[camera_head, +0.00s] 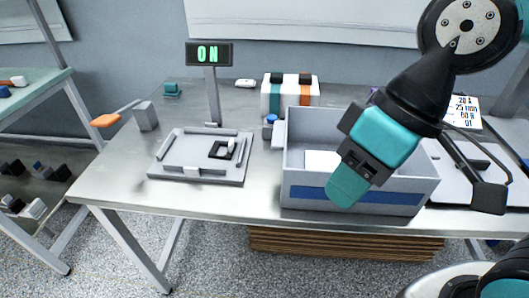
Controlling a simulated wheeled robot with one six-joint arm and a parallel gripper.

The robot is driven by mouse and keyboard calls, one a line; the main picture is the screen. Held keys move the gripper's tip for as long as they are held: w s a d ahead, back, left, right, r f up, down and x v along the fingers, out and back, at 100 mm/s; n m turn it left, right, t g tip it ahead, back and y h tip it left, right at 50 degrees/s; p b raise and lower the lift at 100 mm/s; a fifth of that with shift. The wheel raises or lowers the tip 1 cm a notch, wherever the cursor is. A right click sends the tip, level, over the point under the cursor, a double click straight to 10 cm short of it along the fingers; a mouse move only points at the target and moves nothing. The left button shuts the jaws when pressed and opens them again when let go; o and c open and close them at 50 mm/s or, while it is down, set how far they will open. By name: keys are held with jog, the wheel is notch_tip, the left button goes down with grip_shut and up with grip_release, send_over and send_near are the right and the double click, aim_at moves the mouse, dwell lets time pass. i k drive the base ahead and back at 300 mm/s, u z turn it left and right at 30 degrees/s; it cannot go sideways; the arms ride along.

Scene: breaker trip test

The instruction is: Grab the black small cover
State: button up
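A small black square piece (221,150) lies on the grey fixture plate (178,172) on the table. It may be the black small cover or a dark recess; I cannot tell which. A small white upright part (232,146) stands at its right. My gripper (346,189) hangs at the right, in front of the grey bin, well apart from the black piece. Its teal end points down and to the left. I see no gap between fingers and nothing clearly held, and the finger opening is hidden from this angle.
The grey bin (300,170) with a blue band stands right of the plate. Behind are a striped box (290,96) with black tops, a blue-capped jar (269,127) and a sign (209,54) reading ON. An orange-tipped lever (105,120) is at left. The table's front left is clear.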

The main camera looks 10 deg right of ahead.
aim_at(231, 144)
jog(key=k, duration=0.6)
jog(key=u, duration=0.7)
jog(key=i, duration=0.55)
jog(key=u, duration=0.6)
jog(key=i, duration=0.55)
jog(key=z, duration=0.2)
